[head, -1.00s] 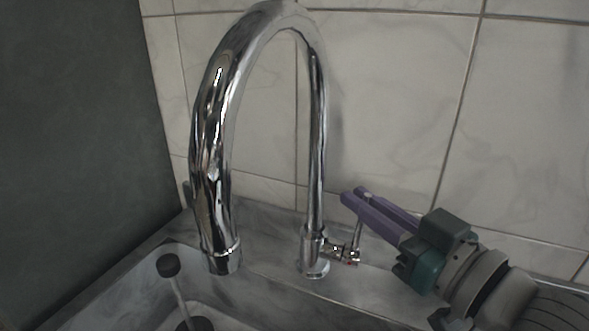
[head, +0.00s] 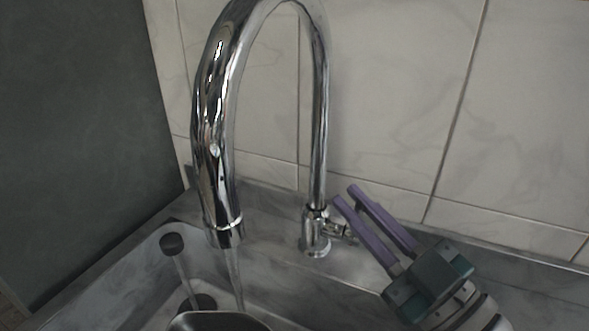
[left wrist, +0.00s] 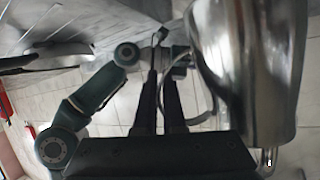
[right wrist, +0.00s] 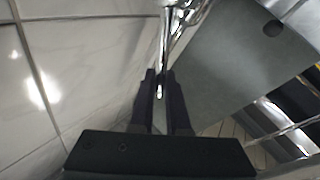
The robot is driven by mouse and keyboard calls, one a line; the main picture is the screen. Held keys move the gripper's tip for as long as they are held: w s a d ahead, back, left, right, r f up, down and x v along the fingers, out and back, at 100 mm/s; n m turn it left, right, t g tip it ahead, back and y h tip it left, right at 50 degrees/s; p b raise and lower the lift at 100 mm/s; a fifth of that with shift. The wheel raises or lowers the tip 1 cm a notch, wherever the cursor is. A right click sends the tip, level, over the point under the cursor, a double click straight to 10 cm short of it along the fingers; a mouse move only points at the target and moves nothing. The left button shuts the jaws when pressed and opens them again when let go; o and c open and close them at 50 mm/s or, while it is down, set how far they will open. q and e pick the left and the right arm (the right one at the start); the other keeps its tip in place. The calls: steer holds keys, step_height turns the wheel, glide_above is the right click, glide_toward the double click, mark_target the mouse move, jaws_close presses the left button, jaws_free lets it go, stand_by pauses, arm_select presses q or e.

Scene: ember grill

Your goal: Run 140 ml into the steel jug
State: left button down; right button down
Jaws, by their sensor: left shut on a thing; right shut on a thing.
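The chrome tap (head: 211,130) arches over the sink, and a thin stream of water (head: 234,278) runs from its spout. The steel jug (head: 220,321) shows only its rim at the bottom edge of the head view, under the stream; its water level is hidden. In the left wrist view the jug (left wrist: 250,70) fills the right side. My left gripper (left wrist: 160,75) is shut on its handle (left wrist: 205,108). My right gripper (head: 346,193), with purple fingers, is at the tap's side valve (head: 333,229). In the right wrist view its fingers are shut on the tap lever (right wrist: 159,91).
The grey stone sink (head: 85,301) lies below the spout. A tiled wall (head: 395,100) is close behind the tap, and a dark panel (head: 75,130) closes off the left.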

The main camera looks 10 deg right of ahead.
steer(key=shift+s+a+f+n+y, duration=0.1)
steer(key=shift+s+f+n+y, duration=0.1)
steer(key=shift+f+n+y, duration=0.15)
steer(key=shift+r, duration=0.15)
steer(key=c, duration=0.9)
jaws_free()
steer(key=shift+r, duration=5)
